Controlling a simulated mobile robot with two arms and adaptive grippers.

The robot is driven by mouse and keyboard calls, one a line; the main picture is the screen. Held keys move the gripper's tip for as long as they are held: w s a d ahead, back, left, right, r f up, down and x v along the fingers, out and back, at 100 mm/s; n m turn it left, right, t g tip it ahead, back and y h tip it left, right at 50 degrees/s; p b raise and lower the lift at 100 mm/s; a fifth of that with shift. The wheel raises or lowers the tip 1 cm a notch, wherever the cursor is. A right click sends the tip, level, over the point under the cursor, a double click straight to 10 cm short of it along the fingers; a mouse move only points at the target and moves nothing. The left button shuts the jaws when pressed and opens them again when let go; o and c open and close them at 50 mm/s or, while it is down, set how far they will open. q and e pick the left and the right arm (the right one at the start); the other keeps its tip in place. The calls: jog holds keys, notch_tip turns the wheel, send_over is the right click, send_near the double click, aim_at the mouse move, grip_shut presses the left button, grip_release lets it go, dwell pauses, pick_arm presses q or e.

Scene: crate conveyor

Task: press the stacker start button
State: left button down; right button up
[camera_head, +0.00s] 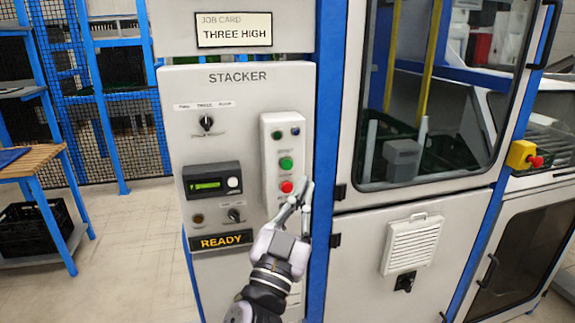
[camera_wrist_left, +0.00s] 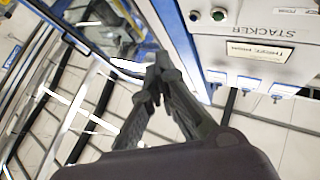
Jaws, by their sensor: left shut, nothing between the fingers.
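The STACKER panel (camera_head: 237,95) is an upright light-grey board in the head view. A raised white button box (camera_head: 268,140) on its right side carries a green button (camera_head: 286,163) above a red button (camera_head: 287,186). I cannot read their small labels. My left gripper (camera_head: 304,190) is shut and empty, its fingertips pointing up beside the red button, just right of it and below the green one. Contact cannot be told.
The panel also has a small lit display (camera_head: 207,185), a selector knob (camera_head: 206,122) and an orange READY sign (camera_head: 221,241). A JOB CARD reading THREE HIGH (camera_head: 234,30) hangs above. A blue post and a windowed machine door (camera_head: 345,225) stand to the right.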

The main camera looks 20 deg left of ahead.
aim_at(287, 165)
pick_arm(q)
jog(key=shift+w+a, duration=0.85)
jog(key=shift+w, duration=0.4)
jog(key=shift+w+a, duration=0.8)
jog(key=shift+w, duration=0.4)
jog(key=shift+w+a, duration=0.85)
jog(key=shift+w, duration=0.4)
jog(key=shift+w+a+b, duration=0.1)
jog(key=shift+w+b, duration=0.05)
jog(key=shift+b, duration=0.2)
jog(key=shift+w+a, duration=0.1)
jog(key=shift+w, duration=0.1)
